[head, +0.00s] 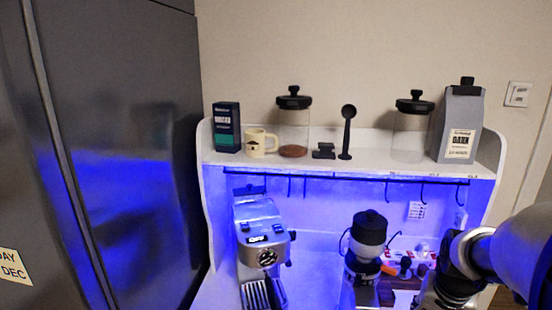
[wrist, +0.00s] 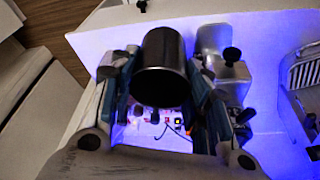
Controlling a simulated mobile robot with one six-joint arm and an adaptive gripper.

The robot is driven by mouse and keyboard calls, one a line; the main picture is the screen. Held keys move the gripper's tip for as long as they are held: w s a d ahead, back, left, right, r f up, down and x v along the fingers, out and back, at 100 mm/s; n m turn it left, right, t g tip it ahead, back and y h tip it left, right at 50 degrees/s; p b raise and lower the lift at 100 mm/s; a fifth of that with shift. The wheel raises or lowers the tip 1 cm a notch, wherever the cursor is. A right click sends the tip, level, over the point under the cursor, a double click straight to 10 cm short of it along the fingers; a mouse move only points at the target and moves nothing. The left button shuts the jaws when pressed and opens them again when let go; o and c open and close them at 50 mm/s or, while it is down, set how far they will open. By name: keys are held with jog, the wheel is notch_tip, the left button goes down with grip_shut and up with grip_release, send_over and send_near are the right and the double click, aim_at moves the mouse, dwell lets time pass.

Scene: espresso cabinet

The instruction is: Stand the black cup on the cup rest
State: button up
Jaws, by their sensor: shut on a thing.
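The black cup (wrist: 160,68) is between the two fingers of my gripper (wrist: 160,82) in the wrist view. The fingers are shut on its sides, and its dark round end faces the camera. In the head view my arm comes in from the lower right; the cup cannot be made out there. The espresso machine (head: 262,236) stands at the lower middle, with a slatted grille (head: 256,296) low on its front. A slatted part also shows at the right edge of the wrist view (wrist: 304,74). I cannot tell which surface is the cup rest.
A grinder (head: 364,262) stands between the machine and my arm. The shelf (head: 350,166) above carries jars, a mug (head: 261,143), a box and a bag (head: 460,125). Hooks (head: 423,190) hang below it. A power strip (head: 407,257) is on the back wall.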

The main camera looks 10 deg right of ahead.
jog(key=w+a+r+n+y, duration=0.15)
jog(key=w+a+n, duration=0.25)
jog(key=w+a, duration=0.65)
jog(key=w+a+r+n+y, duration=0.1)
jog(key=w+a+r+n, duration=0.2)
jog(key=w+a, duration=0.75)
jog(key=s+a+f+b, duration=0.1)
jog(key=s+f+b, duration=0.1)
jog(key=s+f, duration=0.6)
jog(key=s+a+f+b, duration=0.1)
jog(key=s+f+b, duration=0.2)
jog(key=s+f, duration=0.5)
notch_tip(320, 180, down, 6)
jog(key=shift+r+t+b, duration=0.1)
jog(key=shift+t+b, duration=0.2)
jog(key=shift+h, duration=0.25)
